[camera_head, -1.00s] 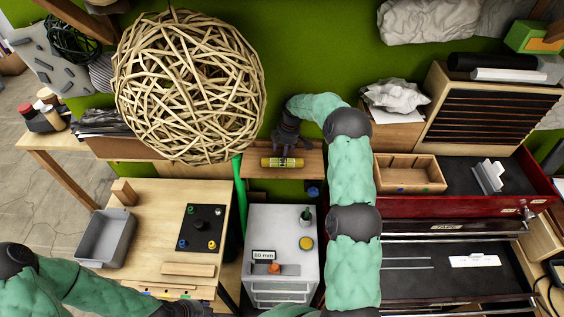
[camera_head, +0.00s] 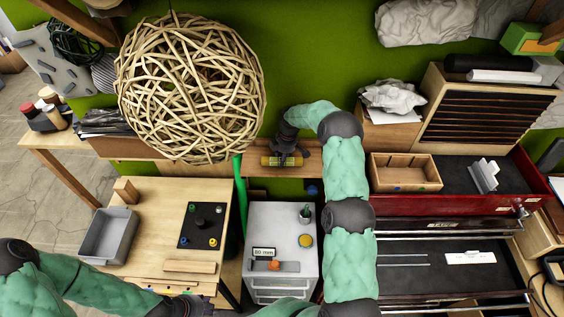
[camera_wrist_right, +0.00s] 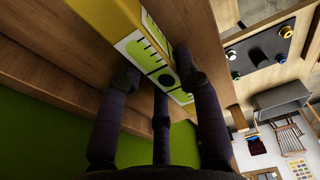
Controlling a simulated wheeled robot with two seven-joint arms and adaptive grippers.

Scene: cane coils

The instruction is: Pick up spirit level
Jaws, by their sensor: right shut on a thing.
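The spirit level (camera_head: 281,161) is a short yellow bar with a green-yellow middle, lying along a wooden wall shelf in the head view. My right gripper (camera_head: 287,152) reaches it from above and behind. In the right wrist view the spirit level (camera_wrist_right: 120,25) is large, and the dark fingers of my right gripper (camera_wrist_right: 163,82) are closed around its labelled part. The wooden shelf (camera_wrist_right: 185,30) is right behind it; I cannot tell whether they touch. My left gripper (camera_head: 185,306) is at the bottom edge of the head view, mostly cut off, so its jaws are not clear.
A large woven cane ball (camera_head: 190,85) hangs left of the shelf (camera_head: 312,160). Below stand a white drawer cabinet (camera_head: 283,225) and a workbench (camera_head: 150,215) with a grey tray (camera_head: 107,236). A red tool chest (camera_head: 440,203) stands to the right of my right arm.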

